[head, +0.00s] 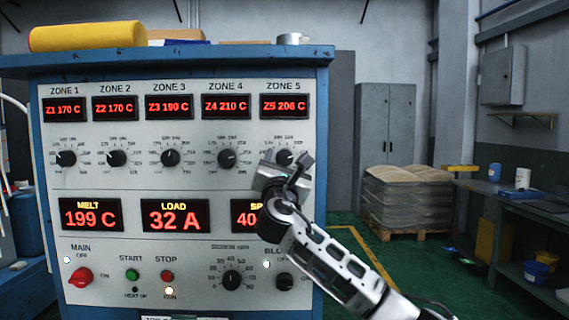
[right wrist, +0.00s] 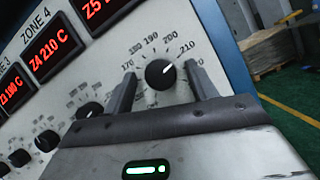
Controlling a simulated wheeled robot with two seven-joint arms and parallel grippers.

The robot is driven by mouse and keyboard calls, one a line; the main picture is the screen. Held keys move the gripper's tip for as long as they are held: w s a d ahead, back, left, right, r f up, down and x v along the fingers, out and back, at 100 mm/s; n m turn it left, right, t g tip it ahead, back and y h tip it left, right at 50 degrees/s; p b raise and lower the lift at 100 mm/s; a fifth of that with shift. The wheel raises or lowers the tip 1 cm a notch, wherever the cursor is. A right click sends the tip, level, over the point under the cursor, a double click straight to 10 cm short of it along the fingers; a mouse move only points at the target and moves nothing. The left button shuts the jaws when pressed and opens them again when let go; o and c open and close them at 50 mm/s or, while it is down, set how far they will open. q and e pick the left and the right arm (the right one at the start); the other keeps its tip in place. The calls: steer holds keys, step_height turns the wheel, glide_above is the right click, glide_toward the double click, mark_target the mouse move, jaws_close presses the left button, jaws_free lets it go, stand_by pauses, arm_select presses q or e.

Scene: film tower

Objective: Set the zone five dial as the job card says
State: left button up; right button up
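The zone five dial (head: 284,157) is a black knob with a white pointer, below the red ZONE 5 display (head: 284,106), which reads about 206 C, last digit unclear. In the right wrist view the dial (right wrist: 160,74) points up and right, between the 200 and 210 marks. My right gripper (head: 287,162) is open in front of the panel. In the right wrist view its fingers (right wrist: 161,77) stand either side of the dial, with a visible gap to it on both sides. No job card is readable. My left gripper is not in view.
The zone 4 dial (head: 227,158) sits left of the gripper. My right arm partly covers the third lower display (head: 246,215). The blower knob (head: 284,281) is lower down. A yellow roll (head: 88,36) lies on the cabinet. A pallet of sacks (head: 408,195) stands behind right.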

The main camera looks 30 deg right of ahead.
steer(key=b+v, duration=0.3)
steer(key=v, duration=1.3)
steer(key=shift+w+f, duration=0.1)
steer(key=shift+f, duration=0.05)
